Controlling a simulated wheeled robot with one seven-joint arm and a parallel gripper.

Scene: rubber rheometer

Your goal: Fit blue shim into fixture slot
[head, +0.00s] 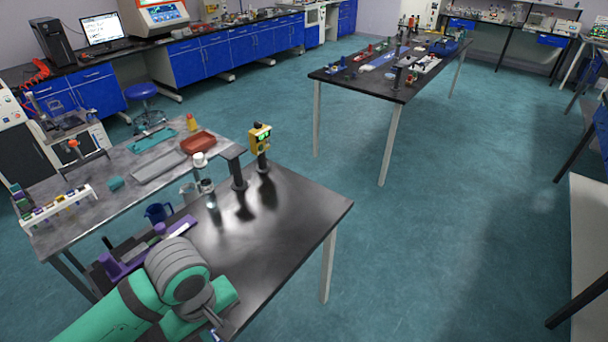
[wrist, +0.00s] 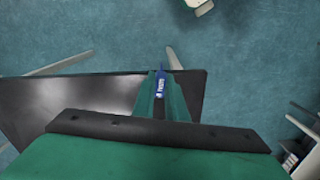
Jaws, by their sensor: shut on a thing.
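The blue shim (wrist: 161,84) shows in the wrist view as a narrow blue strip with pale markings. It sits between the green fingers of my gripper (wrist: 160,92), which is shut on it. Its far end points up the picture, past the edge of the dark tabletop. I cannot identify the fixture slot for certain in either view. A purple piece (head: 120,260) lies on the near table, partly hidden by my arm.
The near black table (head: 285,215) has clear space at its right. A yellow device (head: 260,140), a dark post (head: 236,168) and small bottles stand at its back. A grey bench (head: 75,215) with a tube rack adjoins at left. Open floor lies to the right.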

